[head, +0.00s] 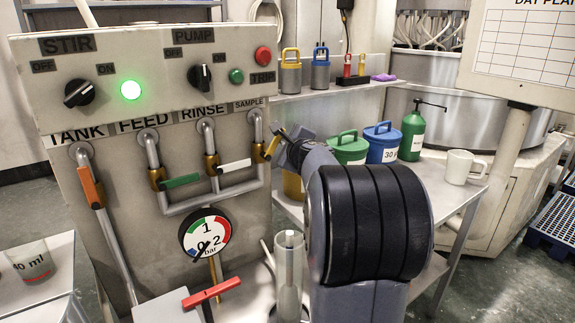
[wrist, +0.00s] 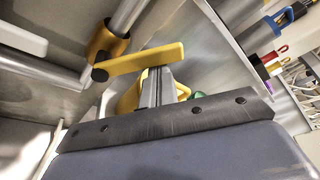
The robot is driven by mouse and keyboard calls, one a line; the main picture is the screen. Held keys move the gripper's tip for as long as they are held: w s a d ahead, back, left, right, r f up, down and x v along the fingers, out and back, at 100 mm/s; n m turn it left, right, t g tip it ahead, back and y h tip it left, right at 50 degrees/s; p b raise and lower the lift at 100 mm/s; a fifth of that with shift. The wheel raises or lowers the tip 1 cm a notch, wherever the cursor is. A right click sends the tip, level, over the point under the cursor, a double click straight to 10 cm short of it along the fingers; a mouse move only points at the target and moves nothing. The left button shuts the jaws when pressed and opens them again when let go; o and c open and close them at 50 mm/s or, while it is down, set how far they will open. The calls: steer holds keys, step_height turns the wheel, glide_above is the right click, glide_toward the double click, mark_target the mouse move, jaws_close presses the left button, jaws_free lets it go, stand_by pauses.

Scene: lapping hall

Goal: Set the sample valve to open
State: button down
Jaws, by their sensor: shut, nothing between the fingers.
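The sample valve has a brass body (head: 258,153) on the pipe under the SAMPLE label, at the right end of the panel. Its yellow handle (head: 272,147) sticks out sideways to the right, angled across the pipe. In the wrist view the yellow handle (wrist: 150,60) runs from a dark pivot bolt beside the brass body to just past my fingertips. My gripper (head: 290,135) is shut and empty, with its fingertips right at the handle's outer part. In the wrist view the shut fingers (wrist: 157,82) end against or just under the handle; contact is unclear.
The green feed handle (head: 182,181) and white rinse handle (head: 235,166) lie crosswise to the left. A pressure gauge (head: 205,234) sits below. Lidded green (head: 348,149) and blue (head: 383,143) containers stand on a bench at right.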

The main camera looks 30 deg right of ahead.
mark_target(278, 138)
steer(key=a+n+b, duration=0.1)
steer(key=n+b, duration=0.1)
steer(key=b, duration=0.1)
steer(key=a+r+n+t+b, duration=0.1)
steer(key=b, duration=0.3)
steer(key=shift+n+h, duration=0.4)
steer(key=shift+a+r+n+t+b, duration=0.35)
steer(key=shift+n+b, duration=0.25)
steer(key=shift+b, duration=0.2)
steer(key=shift+d, duration=0.2)
